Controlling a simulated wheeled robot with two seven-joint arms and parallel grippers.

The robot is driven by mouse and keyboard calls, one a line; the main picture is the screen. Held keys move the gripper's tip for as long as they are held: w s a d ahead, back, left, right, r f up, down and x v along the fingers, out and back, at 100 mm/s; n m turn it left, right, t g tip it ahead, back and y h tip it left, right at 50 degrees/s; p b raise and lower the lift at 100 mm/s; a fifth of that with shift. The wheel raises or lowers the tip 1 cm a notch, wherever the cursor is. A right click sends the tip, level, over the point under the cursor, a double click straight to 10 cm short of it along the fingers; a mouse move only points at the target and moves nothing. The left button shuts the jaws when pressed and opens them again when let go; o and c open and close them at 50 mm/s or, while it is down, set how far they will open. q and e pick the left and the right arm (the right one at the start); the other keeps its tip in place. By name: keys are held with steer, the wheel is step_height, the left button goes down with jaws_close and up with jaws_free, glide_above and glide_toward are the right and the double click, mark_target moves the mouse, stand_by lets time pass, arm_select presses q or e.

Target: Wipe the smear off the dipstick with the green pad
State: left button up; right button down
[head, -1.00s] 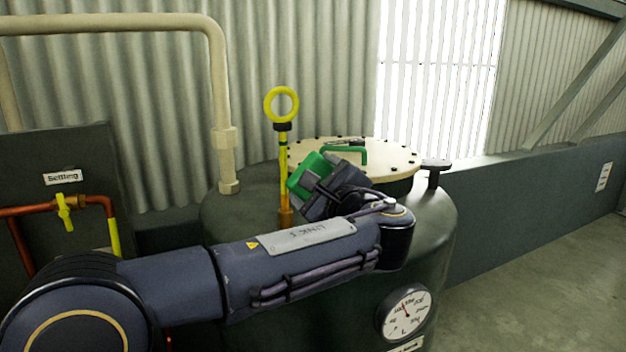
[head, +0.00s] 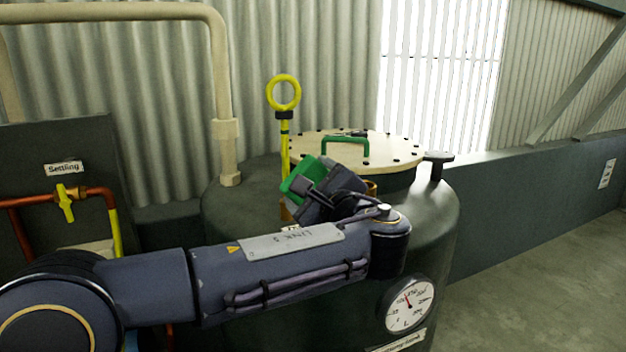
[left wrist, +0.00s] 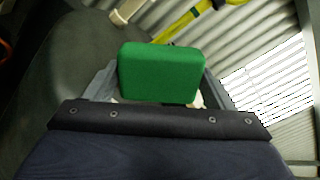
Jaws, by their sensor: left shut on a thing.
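The yellow dipstick (head: 285,148), with a ring handle on top and a black collar below it, stands upright in the top of the dark tank. In the left wrist view the dipstick (left wrist: 178,27) runs slanted along the upper edge. My left gripper (head: 312,187) is shut on the green pad (head: 302,177), which fills the jaws in the left wrist view (left wrist: 160,73). The pad is close to the right side of the dipstick's lower part; I cannot tell if they touch. I cannot make out the smear. My right gripper is not in view.
The dark tank (head: 430,215) has a cream bolted lid (head: 398,148) with a green handle (head: 345,140), and a gauge (head: 408,304). A cream pipe (head: 222,90) rises behind. A panel marked "Settling" (head: 90,150) with copper pipe and yellow valve is at left. Open floor lies right.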

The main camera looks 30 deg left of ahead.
arm_select(q)
steer(key=shift+s+a+f+b, duration=0.55)
steer(key=shift+s+a+f, duration=0.15)
steer(key=shift+a+f, duration=0.2)
steer(key=shift+p+x, duration=0.4)
steer(key=shift+x, duration=2.45)
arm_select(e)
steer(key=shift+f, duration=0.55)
arm_select(q)
steer(key=shift+x, duration=1)
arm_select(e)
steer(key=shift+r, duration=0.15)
arm_select(q)
steer(key=shift+r, duration=0.2)
steer(key=shift+w+d+p, duration=0.75)
steer(key=shift+w+d, duration=0.6)
steer(key=shift+w, duration=0.15)
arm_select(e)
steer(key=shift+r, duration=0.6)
